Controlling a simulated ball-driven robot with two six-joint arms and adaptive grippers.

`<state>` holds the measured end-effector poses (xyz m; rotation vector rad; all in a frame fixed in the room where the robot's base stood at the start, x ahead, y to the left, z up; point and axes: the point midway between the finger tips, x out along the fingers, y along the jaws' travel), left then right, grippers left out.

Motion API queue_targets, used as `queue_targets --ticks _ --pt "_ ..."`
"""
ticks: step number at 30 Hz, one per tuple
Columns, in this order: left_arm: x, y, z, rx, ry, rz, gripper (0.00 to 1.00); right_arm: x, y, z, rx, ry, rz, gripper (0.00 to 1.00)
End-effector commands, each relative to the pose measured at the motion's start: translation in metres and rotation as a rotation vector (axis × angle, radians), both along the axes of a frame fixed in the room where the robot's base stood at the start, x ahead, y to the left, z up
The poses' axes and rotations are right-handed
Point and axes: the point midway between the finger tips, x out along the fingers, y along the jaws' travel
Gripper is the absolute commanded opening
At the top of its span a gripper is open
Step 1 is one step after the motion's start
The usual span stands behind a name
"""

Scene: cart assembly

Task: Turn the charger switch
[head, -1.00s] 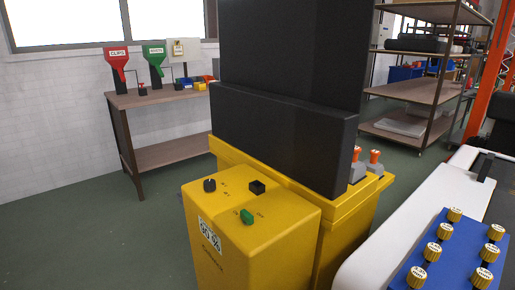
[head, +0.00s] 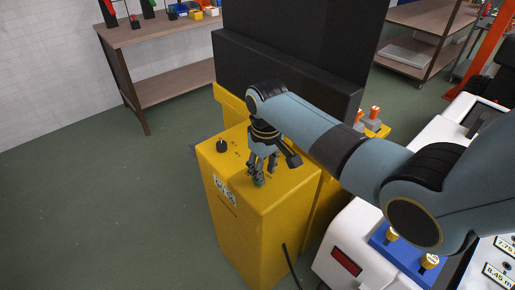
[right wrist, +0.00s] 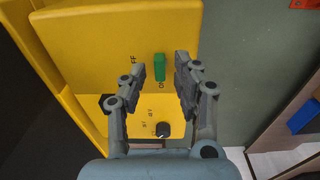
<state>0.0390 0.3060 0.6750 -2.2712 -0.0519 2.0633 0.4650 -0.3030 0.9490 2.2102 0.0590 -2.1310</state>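The yellow charger box (head: 235,205) stands in front of a taller yellow unit with a black panel. On its top is a green switch (right wrist: 160,67), with small dark markings beside it. In the head view the switch (head: 259,183) is mostly hidden by my fingers. My right gripper (head: 261,173) points down over the charger top. In the right wrist view my right gripper (right wrist: 160,70) is open, one finger on each side of the switch, with visible gaps. A black round knob (right wrist: 163,130) sits farther along the same top. My left gripper is not in view.
The black panel (head: 290,75) rises close behind the charger. Orange-topped parts (head: 375,112) stand at its right. A white surface with a blue tray (head: 405,262) of yellow knobs is at lower right. A black cable (head: 289,265) hangs beside the charger. Floor at left is clear.

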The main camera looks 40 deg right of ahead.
Motion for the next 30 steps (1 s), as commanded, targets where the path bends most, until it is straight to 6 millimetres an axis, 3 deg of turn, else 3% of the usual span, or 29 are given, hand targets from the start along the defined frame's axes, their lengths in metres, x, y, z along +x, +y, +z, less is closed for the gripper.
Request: queue_targets --ticks 3,8,14,24,30 --pt "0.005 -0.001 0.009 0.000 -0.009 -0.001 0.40 0.022 -0.001 0.018 0.014 0.023 0.000 0.31" --pt "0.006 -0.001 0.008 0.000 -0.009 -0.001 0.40 0.032 -0.001 0.022 0.022 0.039 0.001 0.31" --pt "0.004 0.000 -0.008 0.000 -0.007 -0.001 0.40 0.031 -0.001 0.007 0.022 0.040 0.001 0.31" --pt "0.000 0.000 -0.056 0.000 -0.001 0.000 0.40 0.031 -0.001 -0.036 0.022 0.040 0.001 0.31" --pt "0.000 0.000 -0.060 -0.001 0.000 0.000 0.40 0.032 -0.001 -0.052 0.022 0.039 0.001 0.31"
